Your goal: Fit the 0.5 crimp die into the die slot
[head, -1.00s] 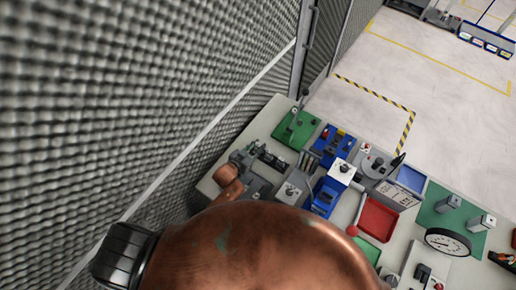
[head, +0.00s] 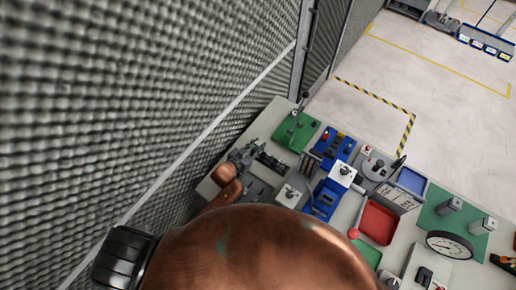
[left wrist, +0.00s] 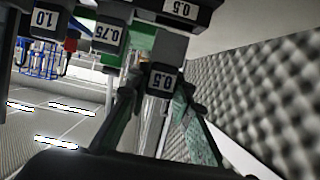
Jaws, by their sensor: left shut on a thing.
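My left gripper (left wrist: 158,100) is shut on the 0.5 crimp die (left wrist: 160,80), a grey block with a white "0.5" label, seen between its green-grey fingers in the left wrist view. Just beyond it, dark parts carry labels 1.0 (left wrist: 44,20), 0.75 (left wrist: 108,35) and another 0.5 (left wrist: 178,9). I cannot tell whether the held die touches them. In the head view, my left gripper (head: 243,156) is small, over the left end of the bench; the die is too small to make out there. I cannot identify the die slot. My right gripper is not in view.
The bench holds a green plate (head: 290,135), a blue fixture (head: 323,200), a red tray (head: 378,222), a blue tray (head: 411,180) and a round dial (head: 449,244). A grey foam wall (head: 120,100) rises close to the left. My copper arm hides the near bench.

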